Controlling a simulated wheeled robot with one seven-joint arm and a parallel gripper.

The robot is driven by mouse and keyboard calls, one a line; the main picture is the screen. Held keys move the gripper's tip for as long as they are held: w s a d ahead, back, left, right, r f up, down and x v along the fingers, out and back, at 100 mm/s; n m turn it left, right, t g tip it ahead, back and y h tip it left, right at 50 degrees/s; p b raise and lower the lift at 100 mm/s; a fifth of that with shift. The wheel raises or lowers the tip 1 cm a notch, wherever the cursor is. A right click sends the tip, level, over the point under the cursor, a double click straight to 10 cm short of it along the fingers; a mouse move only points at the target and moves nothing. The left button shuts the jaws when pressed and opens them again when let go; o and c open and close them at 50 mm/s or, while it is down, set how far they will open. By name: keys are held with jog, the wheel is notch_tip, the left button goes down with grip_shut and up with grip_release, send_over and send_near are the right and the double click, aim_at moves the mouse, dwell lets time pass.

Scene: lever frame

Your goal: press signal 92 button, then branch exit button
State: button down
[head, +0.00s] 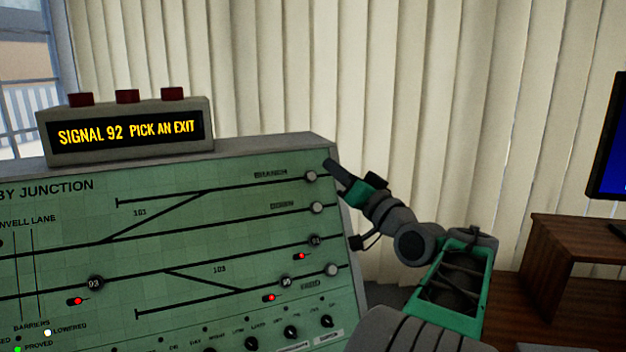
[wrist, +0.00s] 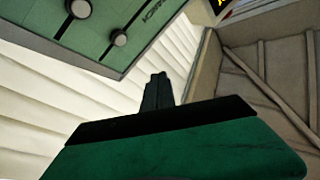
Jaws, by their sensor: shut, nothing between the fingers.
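The green panel (head: 60,245) carries a track diagram. The round grey branch exit button (head: 311,176) sits at the right end of the top line, beside the BRANCH label. In the wrist view, the button by that label is at the upper left (wrist: 119,38). I cannot make out a button marked 92; the panel's left part is cut off. The display box (head: 125,130) reads "SIGNAL 92 PICK AN EXIT". My gripper (head: 328,164) is shut and empty, close to the panel's upper right edge, just right of the branch button. Its fingers (wrist: 157,90) show together in the wrist view, apart from the button.
More grey exit buttons (head: 316,207) sit below along the panel's right side. Numbered dark buttons (head: 95,283) and red lights lie lower. Three dark red knobs top the display box. Blinds (head: 430,90) hang behind; a wooden desk (head: 575,245) and monitor (head: 608,140) stand right.

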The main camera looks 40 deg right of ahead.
aim_at(311, 177)
jog(key=shift+w, duration=0.1)
jog(key=shift+w+d+f, duration=0.35)
jog(key=shift+w+f, duration=0.35)
jog(key=shift+w, duration=0.55)
jog(key=shift+w+d+f, duration=0.4)
jog(key=shift+w+f, duration=0.3)
jog(key=shift+w, duration=0.5)
jog(key=shift+w+d+f, duration=0.35)
jog(key=shift+w+f, duration=0.35)
jog(key=shift+w, duration=0.55)
jog(key=shift+w+d+f, duration=0.1)
jog(key=shift+w+f, duration=0.1)
jog(key=shift+w, duration=0.05)
jog(key=shift+w+d+f+b, duration=0.2)
jog(key=shift+w+b, duration=0.1)
jog(key=shift+w, duration=0.1)
jog(key=shift+s+a, duration=0.1)
jog(key=shift+s+a+r+b, duration=0.2)
jog(key=shift+s+r+b, duration=0.2)
jog(key=shift+s, duration=0.25)
